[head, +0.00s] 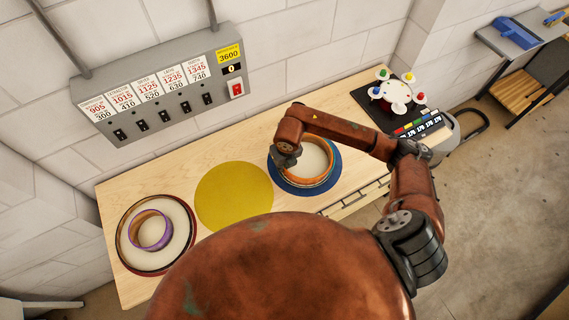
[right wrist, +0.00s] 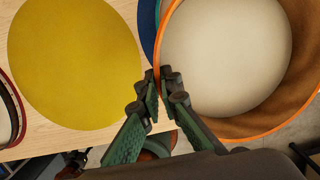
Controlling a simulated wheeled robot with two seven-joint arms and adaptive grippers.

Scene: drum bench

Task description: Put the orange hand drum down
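The orange hand drum (head: 316,158), with a cream skin and an orange rim, is over the blue round mat (head: 293,186) on the bench. My right gripper (head: 289,159) is at the drum's left side. In the right wrist view its fingers (right wrist: 164,82) are close together with the rim of the orange drum (right wrist: 225,60) between them. Only a strip of the blue mat (right wrist: 148,28) shows there, left of the drum. I cannot tell whether the drum touches the mat or hangs a little above it. My left gripper is not in view.
A yellow round mat (head: 234,196) lies bare left of the drum. Further left, a purple ring-shaped drum (head: 150,230) sits within a large dark-rimmed drum (head: 178,247). A black board with a white knobbed piece (head: 396,93) is at the right end. A grey switch panel (head: 160,90) hangs on the wall.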

